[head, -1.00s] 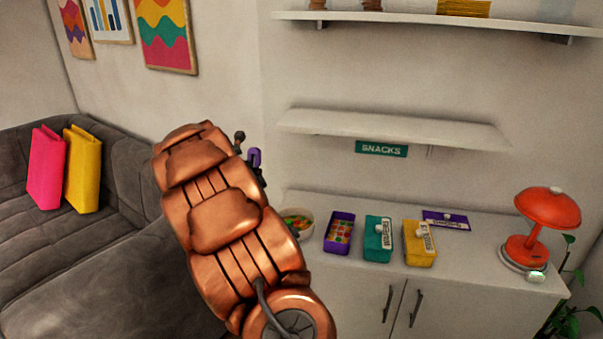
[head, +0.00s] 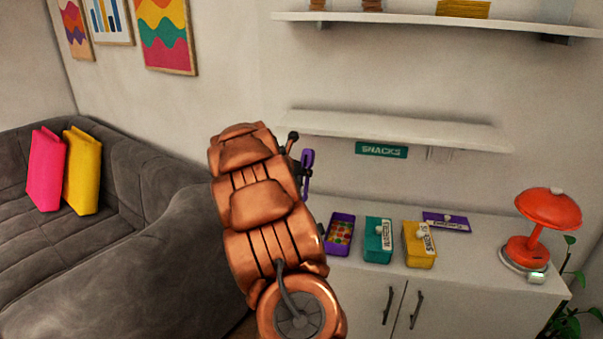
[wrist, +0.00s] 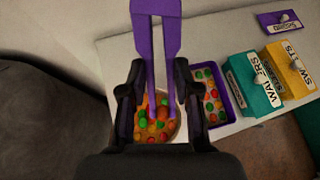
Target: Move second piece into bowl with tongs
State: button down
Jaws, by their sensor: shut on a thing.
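My gripper (wrist: 156,88) is shut on the purple tongs (wrist: 142,45), one dark finger on each side of them. The tongs also show beside my arm in the head view (head: 306,172). In the wrist view their two arms point down across the bowl (wrist: 179,131), which holds several orange, green and red pieces. I cannot tell whether a piece is between the tips, or how high they are. The open purple box (wrist: 239,97), with coloured pieces inside, is just right of the bowl; it also shows in the head view (head: 351,238). My arm hides the bowl there.
A closed teal box (head: 377,240) and a closed yellow box (head: 419,245) stand right of the purple box. A purple lid (head: 447,222) lies behind them. An orange lamp (head: 545,215) stands farther right. A white shelf (head: 400,130) hangs above the cabinet.

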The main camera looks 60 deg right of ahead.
jog(key=shift+f, duration=0.15)
notch_tip(320, 180, down, 9)
jog(key=b, duration=0.9)
jog(key=c, duration=1.3)
grip_release()
jog(key=shift+r, duration=0.2)
notch_tip(320, 180, up, 10)
jog(key=p, duration=1)
